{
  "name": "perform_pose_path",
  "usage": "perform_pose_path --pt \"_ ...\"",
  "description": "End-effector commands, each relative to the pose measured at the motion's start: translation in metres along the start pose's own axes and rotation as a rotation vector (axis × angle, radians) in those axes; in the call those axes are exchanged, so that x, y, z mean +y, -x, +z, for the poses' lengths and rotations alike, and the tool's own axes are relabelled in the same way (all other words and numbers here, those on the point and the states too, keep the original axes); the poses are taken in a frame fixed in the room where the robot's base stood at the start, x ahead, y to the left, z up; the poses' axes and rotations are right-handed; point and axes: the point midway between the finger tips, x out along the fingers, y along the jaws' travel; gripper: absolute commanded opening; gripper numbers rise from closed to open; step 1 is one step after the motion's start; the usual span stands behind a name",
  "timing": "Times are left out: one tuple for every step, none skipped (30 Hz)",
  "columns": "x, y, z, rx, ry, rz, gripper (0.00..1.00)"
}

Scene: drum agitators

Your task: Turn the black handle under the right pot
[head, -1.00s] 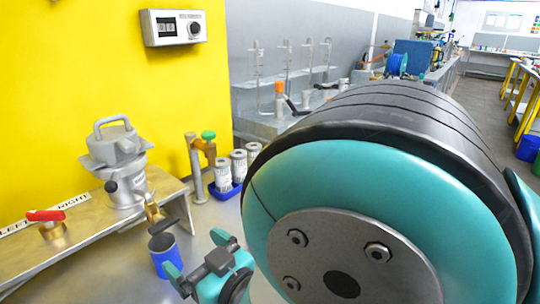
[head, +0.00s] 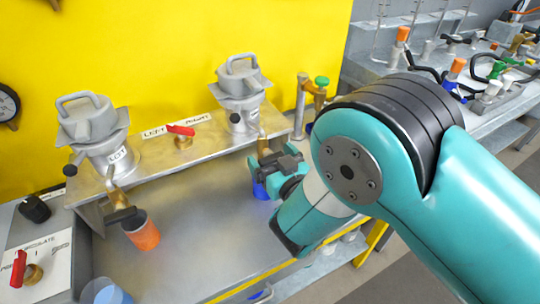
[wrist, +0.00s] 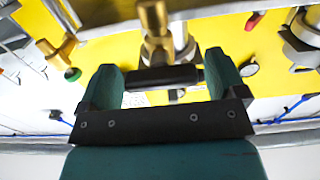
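The right pot (head: 240,110) is a grey metal pot with a clamped lid, set on a shelf against the yellow wall. A brass valve (wrist: 155,35) hangs under it, with a black handle (wrist: 160,76) lying crosswise in the wrist view. My gripper (head: 268,168) is at this valve, in front of the shelf edge. In the wrist view, my gripper's teal fingers (wrist: 163,68) are wide apart, one near each end of the handle. I cannot tell whether they touch it. In the head view my gripper mostly hides the handle. A blue cup (head: 260,190) stands below, partly hidden.
The left pot (head: 95,135) has its own black handle (head: 121,215) above an orange cup (head: 141,232). A red-handled valve (head: 182,137) sits between the pots. A green-capped brass fitting (head: 321,82) stands right of the right pot. The bench between the cups is clear.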

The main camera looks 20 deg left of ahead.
Motion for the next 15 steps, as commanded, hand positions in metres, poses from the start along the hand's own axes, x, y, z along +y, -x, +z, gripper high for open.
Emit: perform_pose_path --pt "-0.0003 -0.0001 -0.0001 0.0 0.0 0.0 0.78" --pt "-0.0004 -0.0001 -0.0002 0.0 0.0 -0.001 0.71" --pt "-0.0004 -0.0001 -0.0002 0.0 0.0 -0.001 0.61" --pt "-0.0004 -0.0001 -0.0002 0.0 0.0 -0.001 0.55" --pt "-0.0004 -0.0001 -0.0002 0.0 0.0 -0.001 0.48" --pt "-0.0004 -0.0001 -0.0003 0.0 0.0 -0.001 0.44" --pt "-0.0004 0.0 -0.0003 0.0 0.0 -0.001 0.44" --pt "-0.0004 0.0 -0.0003 0.0 0.0 -0.001 0.44" --pt "-0.0004 0.0 -0.0003 0.0 0.001 -0.001 0.44" --pt "-0.0004 0.0 -0.0003 0.0 0.002 -0.001 0.44" --pt "-0.0004 0.0 -0.0003 0.0 0.005 -0.001 0.44" --pt "-0.0004 0.0 -0.0002 0.0 0.009 -0.001 0.44" --pt "-0.0004 0.0 -0.0002 0.0 0.014 -0.001 0.44" --pt "-0.0004 0.0 -0.0002 0.0 0.02 -0.001 0.44" --pt "-0.0005 0.0 -0.0001 0.0 0.032 -0.001 0.44"
